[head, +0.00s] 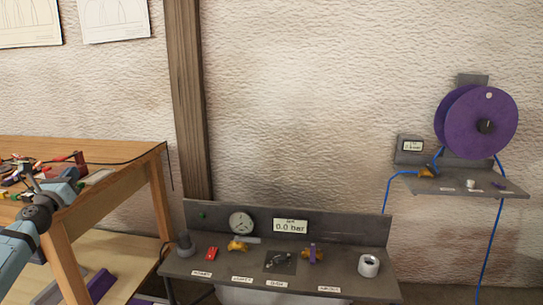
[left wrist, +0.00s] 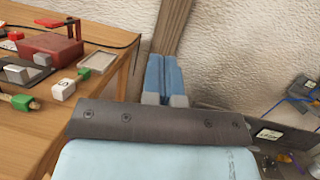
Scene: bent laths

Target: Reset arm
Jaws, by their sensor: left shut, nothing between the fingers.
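My left arm comes in from the lower left in the head view. Its left gripper (head: 70,180) is in front of the right end of the wooden table (head: 126,153). In the left wrist view the two blue fingers of the left gripper (left wrist: 167,65) lie side by side, shut with nothing between them. They point toward the wooden post (left wrist: 176,28) and the wall, just right of the table edge. My right gripper is in neither view.
The table carries a red device (left wrist: 50,48), a white cube (left wrist: 64,89) and other small parts. A grey bench (head: 340,278) with a gauge (head: 241,222) and valves stands at front centre. A purple spool (head: 462,125) is above a wall shelf (head: 480,184) at right.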

